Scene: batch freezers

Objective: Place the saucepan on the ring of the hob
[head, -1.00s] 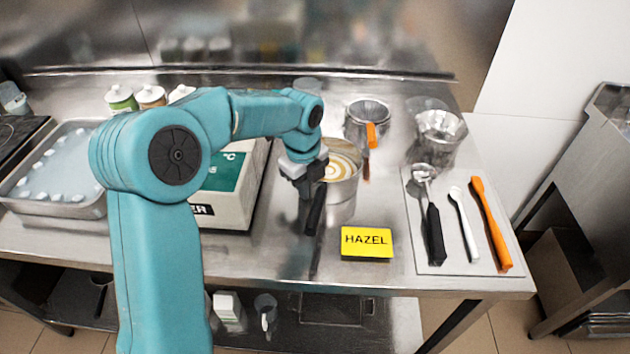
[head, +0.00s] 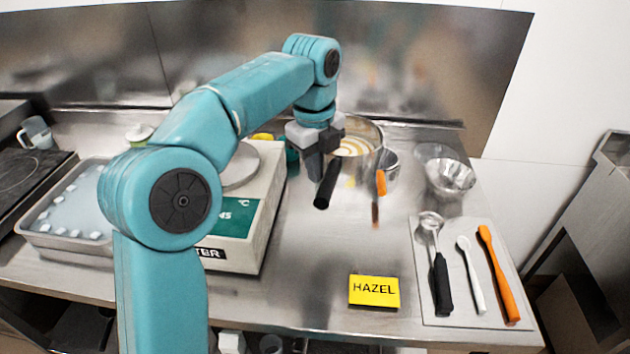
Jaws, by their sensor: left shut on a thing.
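The saucepan (head: 366,166) is a metal pan with a swirled cream and tan content and a black handle. It is right of centre in the head view, raised above the bench. My left gripper (head: 318,168) is shut on its handle, whose free end points toward the front. The gripper hides part of the pan's near left side. The hob (head: 30,172) is the dark flat unit at the far left, and part of its ring (head: 16,172) shows at the picture's edge. My right gripper is not in view.
A metal tray with white pieces (head: 75,252) and a boxy white appliance (head: 225,258) stand between hob and pan. A yellow HAZEL sign (head: 374,291), glass bowls (head: 450,176) and a utensil mat (head: 455,290) are at right.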

